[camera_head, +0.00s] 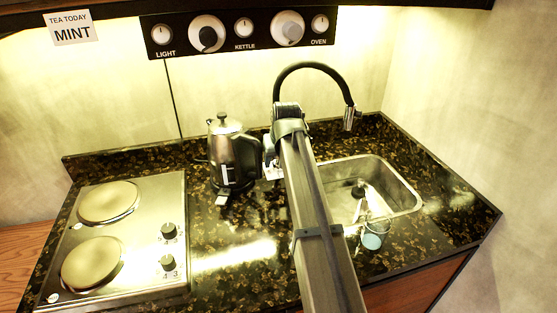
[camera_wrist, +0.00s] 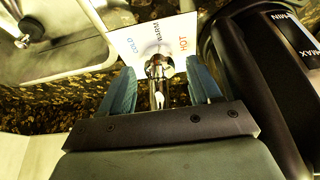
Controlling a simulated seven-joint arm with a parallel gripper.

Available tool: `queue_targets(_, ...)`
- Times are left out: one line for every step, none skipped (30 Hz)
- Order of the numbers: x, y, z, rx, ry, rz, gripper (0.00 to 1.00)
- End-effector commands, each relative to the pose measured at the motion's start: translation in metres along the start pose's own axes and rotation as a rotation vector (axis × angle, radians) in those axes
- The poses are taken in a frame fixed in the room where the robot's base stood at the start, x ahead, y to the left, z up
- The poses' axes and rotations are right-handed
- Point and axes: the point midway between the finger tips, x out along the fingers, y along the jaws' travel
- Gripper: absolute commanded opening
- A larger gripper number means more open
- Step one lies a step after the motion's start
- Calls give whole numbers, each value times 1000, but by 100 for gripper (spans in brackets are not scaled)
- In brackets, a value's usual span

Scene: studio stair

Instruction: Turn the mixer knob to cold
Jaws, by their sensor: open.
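The chrome mixer knob (camera_wrist: 159,68) shows in the wrist view between the two blue-grey fingers of my gripper (camera_wrist: 160,88). The fingers are open, one on each side of the knob, and I cannot tell whether either touches it. Behind the knob is a white card (camera_wrist: 150,38) marked COLD at left, WARM in the middle and HOT at right. I cannot tell for sure which mark the knob is set to. In the head view my arm hides the knob, and only a corner of the card (camera_head: 273,173) shows.
A kettle (camera_head: 226,150) stands close beside my gripper, on the right in the wrist view (camera_wrist: 250,70). The sink (camera_head: 403,190) has a black hose tap (camera_head: 312,66) behind it and a glass (camera_head: 374,235) at its front edge. A hob (camera_head: 120,240) is at left.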

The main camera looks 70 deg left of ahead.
Motion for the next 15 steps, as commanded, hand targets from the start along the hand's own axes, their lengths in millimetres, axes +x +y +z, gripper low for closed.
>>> queue_targets(2, 0, 0, 0, 0, 0, 63)
queue_targets(3, 0, 0, 0, -1, 0, 63)
queue_targets(4, 0, 0, 0, -1, 0, 63)
queue_targets(4, 0, 0, 0, -1, 0, 63)
queue_targets(4, 0, 0, 0, -1, 0, 63)
queue_targets(4, 0, 0, 0, 0, 0, 63)
queue_targets(4, 0, 0, 0, 0, 0, 63)
queue_targets(4, 0, 0, 0, 0, 0, 63)
queue_targets(4, 0, 0, 0, 0, 0, 63)
queue_targets(4, 0, 0, 0, 0, 0, 63)
queue_targets(4, 0, 0, 0, 0, 0, 63)
queue_targets(4, 0, 0, 0, 0, 0, 59)
queue_targets(4, 0, 0, 0, -1, 0, 56)
queue_targets(4, 0, 0, 0, -1, 0, 53)
queue_targets(4, 0, 0, 0, -1, 0, 49)
